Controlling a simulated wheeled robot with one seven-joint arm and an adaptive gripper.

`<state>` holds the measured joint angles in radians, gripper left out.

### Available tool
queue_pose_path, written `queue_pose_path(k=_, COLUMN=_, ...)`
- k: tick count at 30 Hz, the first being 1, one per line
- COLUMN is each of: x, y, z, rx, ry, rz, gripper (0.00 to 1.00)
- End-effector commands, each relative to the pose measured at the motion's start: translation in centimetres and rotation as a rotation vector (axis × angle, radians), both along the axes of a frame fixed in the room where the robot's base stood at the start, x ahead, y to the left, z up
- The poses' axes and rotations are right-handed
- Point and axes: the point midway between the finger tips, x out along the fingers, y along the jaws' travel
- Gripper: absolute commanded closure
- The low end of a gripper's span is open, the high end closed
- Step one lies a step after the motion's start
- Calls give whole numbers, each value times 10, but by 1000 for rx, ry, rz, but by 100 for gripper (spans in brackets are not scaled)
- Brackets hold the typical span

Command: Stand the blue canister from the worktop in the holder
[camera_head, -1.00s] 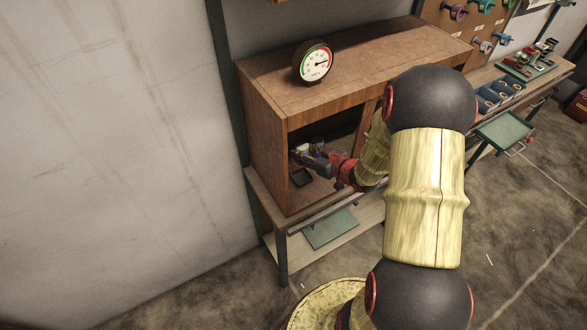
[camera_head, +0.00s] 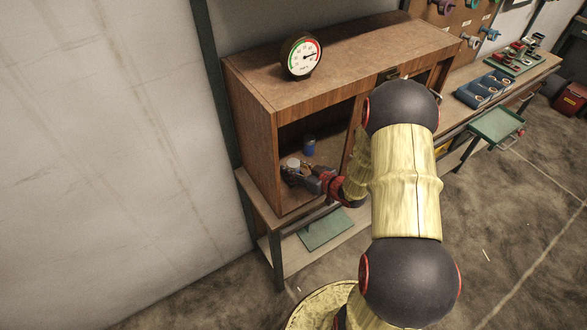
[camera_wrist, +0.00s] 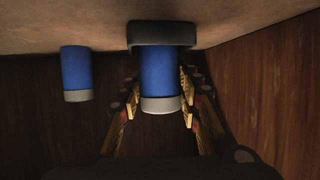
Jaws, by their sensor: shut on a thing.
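A blue canister (camera_wrist: 160,75) with a pale cap is between the fingers of my gripper (camera_wrist: 159,98), which is shut on it. The wrist view is upside down, with the shelf floor at the top. The dark holder (camera_wrist: 162,33) stands on that floor, and its wall hides the canister's lower end. The canister looks upright and within the holder, but how deep it sits cannot be told. In the head view my gripper (camera_head: 297,172) is inside the cabinet, with the pale cap (camera_head: 293,163) showing between its fingers; the holder is hidden there.
A second blue canister (camera_head: 309,146) stands farther back in the cabinet (camera_head: 262,150); it also shows in the wrist view (camera_wrist: 76,73). The cabinet's side walls and top enclose the space closely. A round gauge (camera_head: 302,56) stands on top.

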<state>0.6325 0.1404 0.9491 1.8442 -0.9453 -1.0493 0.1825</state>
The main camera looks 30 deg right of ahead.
Motion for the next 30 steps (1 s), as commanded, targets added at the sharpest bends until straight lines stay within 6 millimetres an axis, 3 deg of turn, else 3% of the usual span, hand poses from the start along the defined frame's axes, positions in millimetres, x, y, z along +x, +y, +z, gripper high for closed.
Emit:
queue_pose_path(k=3, x=0, y=0, z=-4, rx=0, ry=0, rz=0, gripper=94)
queue_pose_path(k=4, x=0, y=0, z=-4, rx=0, ry=1, rz=0, gripper=65)
queue_pose_path(k=12, x=0, y=0, z=-3, rx=1, ry=0, rz=0, gripper=49)
queue_pose_path(k=24, x=0, y=0, z=2, rx=0, ry=0, rz=0, gripper=48)
queue_pose_path(k=30, x=-28, y=-8, z=15, rx=1, ry=0, rz=-5, gripper=48)
